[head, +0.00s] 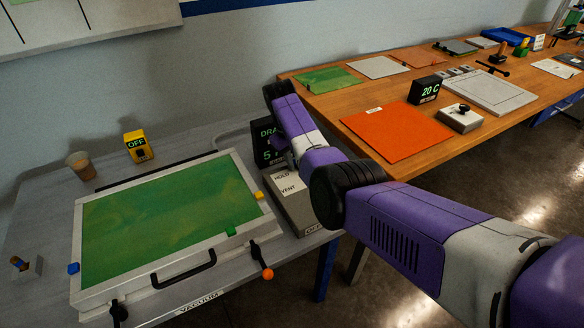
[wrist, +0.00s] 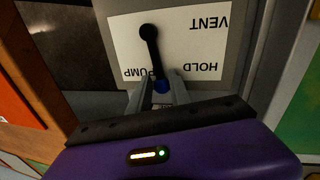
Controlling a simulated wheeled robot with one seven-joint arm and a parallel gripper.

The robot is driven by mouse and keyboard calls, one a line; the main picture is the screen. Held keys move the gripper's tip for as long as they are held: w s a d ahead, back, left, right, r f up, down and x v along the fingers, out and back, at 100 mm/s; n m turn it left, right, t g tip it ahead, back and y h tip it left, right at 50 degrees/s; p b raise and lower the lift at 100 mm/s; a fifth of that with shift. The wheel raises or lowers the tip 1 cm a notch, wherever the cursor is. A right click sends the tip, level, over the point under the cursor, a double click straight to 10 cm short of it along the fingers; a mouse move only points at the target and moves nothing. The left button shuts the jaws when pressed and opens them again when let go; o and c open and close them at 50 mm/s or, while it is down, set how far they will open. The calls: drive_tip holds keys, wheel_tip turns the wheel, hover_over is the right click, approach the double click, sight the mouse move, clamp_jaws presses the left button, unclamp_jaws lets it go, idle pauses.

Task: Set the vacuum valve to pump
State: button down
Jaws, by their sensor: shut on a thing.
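The vacuum valve is a pale box with a white label reading VENT, HOLD and PUMP, upside down in the wrist view. In the head view the valve box (head: 293,205) shows HOLD and VENT; my arm hides the lever, the PUMP word and the gripper's fingers.
A dark display (head: 268,155) with green text stands behind the valve. The green-topped vacuum bath (head: 165,212) with a black handle fills the bench to the left. A yellow box reading OFF (head: 139,146) stands behind it. A wooden table (head: 320,105) with panels is on the right.

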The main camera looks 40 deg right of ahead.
drive_tip(key=shift+d+m+b, duration=0.5)
drive_tip(key=shift+m+b, duration=0.05)
drive_tip(key=shift+m, duration=0.25)
drive_tip(key=shift+s, duration=0.1)
drive_tip(key=c, duration=1.5)
unclamp_jaws()
drive_tip(key=shift+w+a+r, duration=0.1)
drive_tip(key=shift+a+r, duration=0.15)
drive_tip(key=shift+r, duration=1.05)
drive_tip(key=shift+w+a+r, duration=0.1)
drive_tip(key=shift+a+r, duration=0.1)
drive_tip(key=shift+r, duration=1.05)
drive_tip(key=shift+w+a+r, duration=0.1)
drive_tip(key=shift+a+r, duration=0.15)
drive_tip(key=shift+r, duration=1.05)
